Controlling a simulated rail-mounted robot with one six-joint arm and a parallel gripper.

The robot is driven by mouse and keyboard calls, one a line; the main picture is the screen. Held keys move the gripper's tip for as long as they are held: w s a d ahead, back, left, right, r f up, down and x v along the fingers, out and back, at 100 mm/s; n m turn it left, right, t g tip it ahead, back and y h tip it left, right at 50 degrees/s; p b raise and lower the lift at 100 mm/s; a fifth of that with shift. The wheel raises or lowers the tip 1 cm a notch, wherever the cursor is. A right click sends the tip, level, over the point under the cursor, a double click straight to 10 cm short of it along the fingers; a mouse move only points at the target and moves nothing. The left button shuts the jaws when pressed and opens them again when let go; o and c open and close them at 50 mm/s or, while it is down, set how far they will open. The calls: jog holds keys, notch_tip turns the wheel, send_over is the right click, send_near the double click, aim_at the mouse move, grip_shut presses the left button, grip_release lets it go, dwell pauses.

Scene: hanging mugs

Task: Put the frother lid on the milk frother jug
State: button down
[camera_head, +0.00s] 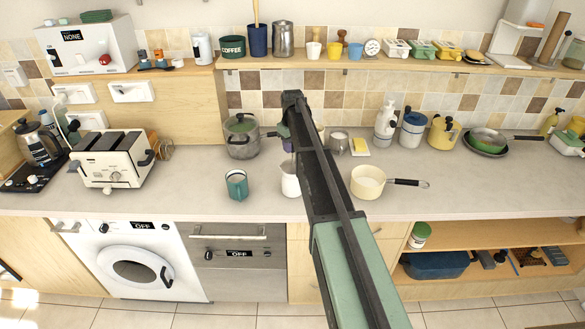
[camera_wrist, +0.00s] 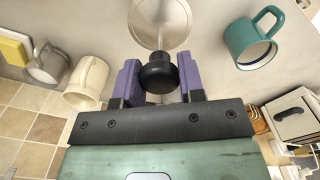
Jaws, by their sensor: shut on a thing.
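The frother lid shows in the wrist view as a black knob (camera_wrist: 158,73) between my gripper's purple fingers. My gripper (camera_wrist: 160,80) is shut on this knob. A thin rod runs from the knob toward a pale round shape (camera_wrist: 160,18); I cannot tell whether that is the lid's disc or the jug's opening. In the head view the white jug (camera_head: 290,180), apparently the milk frother jug, stands on the counter, partly hidden by my arm. My gripper (camera_head: 288,146) is above it. Whether lid and jug touch is unclear.
A teal mug (camera_head: 237,185) stands left of the jug, and a cream saucepan (camera_head: 368,182) stands to the right. A cooking pot (camera_head: 242,138), metal mug (camera_head: 338,142) and butter dish (camera_head: 360,146) are farther back. In the wrist view a cream mug (camera_wrist: 87,82) stands nearby.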

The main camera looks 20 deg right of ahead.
jog(key=shift+f+b, duration=0.45)
jog(key=shift+f, duration=0.05)
dwell(0.3)
jog(key=shift+c, duration=1.6)
grip_release()
notch_tip(320, 180, up, 11)
jog(key=p, duration=1.1)
jog(key=shift+r, duration=0.1)
jog(key=shift+f, duration=0.2)
